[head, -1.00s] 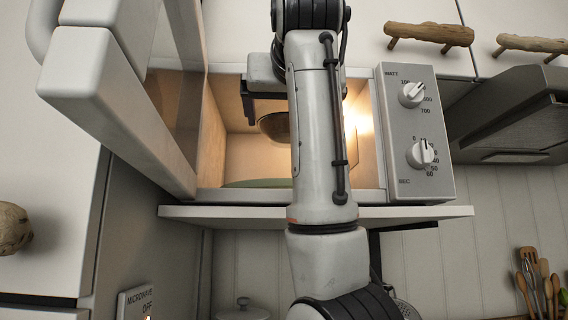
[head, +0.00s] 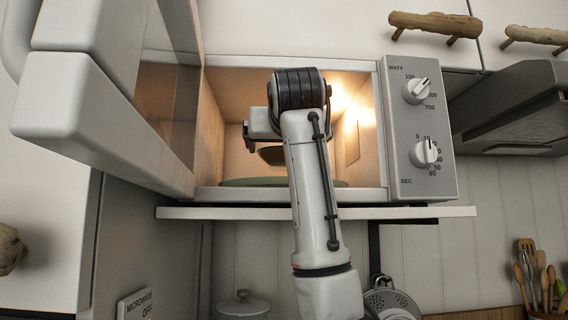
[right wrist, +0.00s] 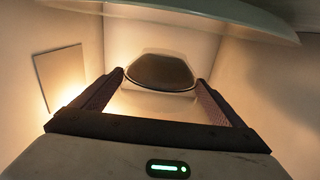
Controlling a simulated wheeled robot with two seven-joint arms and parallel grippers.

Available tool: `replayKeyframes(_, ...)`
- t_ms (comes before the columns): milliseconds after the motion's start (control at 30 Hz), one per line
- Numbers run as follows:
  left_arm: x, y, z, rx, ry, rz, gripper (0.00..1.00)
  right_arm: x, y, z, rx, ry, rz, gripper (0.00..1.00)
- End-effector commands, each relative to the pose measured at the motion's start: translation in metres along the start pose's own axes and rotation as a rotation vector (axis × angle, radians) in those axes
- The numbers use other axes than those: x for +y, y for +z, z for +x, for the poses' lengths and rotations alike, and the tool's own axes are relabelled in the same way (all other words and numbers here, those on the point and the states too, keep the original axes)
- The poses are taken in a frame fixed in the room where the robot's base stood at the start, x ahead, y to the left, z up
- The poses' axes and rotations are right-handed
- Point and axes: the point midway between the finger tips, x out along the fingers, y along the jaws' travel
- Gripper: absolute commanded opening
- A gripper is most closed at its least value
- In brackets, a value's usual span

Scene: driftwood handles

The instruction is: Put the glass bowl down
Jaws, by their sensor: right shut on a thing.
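The glass bowl (head: 272,156) is inside the open microwave (head: 387,212), mostly hidden behind my right arm in the head view. My right gripper (head: 260,145) is inside the cavity and shut on the bowl. In the right wrist view, the dark, glossy bowl (right wrist: 160,72) sits between the two fingertips (right wrist: 160,83). The green-tinted glass turntable (head: 240,183) lies on the microwave floor below it. A gap shows between bowl and turntable, which also appears along the top of the right wrist view (right wrist: 190,20). My left gripper is not in view.
The microwave door (head: 110,125) stands open at the left. The control panel (head: 420,130) with two knobs is at the right. A shelf (head: 400,212) runs under the microwave. Lit side walls leave limited room around the gripper.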

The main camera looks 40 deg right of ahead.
Motion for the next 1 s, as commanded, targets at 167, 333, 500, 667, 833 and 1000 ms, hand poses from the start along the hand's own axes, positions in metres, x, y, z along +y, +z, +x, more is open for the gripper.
replayKeyframes(167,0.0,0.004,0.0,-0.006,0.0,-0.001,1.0,0.0,0.018,0.0,0.003,0.0,-0.001,0.57)
replayKeyframes(333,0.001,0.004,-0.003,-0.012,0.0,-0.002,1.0,0.001,0.033,0.002,0.004,0.001,0.0,0.57)
replayKeyframes(500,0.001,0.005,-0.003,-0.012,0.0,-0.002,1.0,0.0,0.036,0.003,0.005,0.0,0.0,0.57)
replayKeyframes(667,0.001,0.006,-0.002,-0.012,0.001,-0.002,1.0,0.0,0.037,0.003,0.004,0.0,0.0,0.57)
replayKeyframes(833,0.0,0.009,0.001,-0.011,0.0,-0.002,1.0,0.0,0.043,0.003,0.003,0.0,0.0,0.57)
replayKeyframes(1000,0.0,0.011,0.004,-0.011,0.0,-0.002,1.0,-0.001,0.05,0.004,-0.001,0.0,-0.001,0.57)
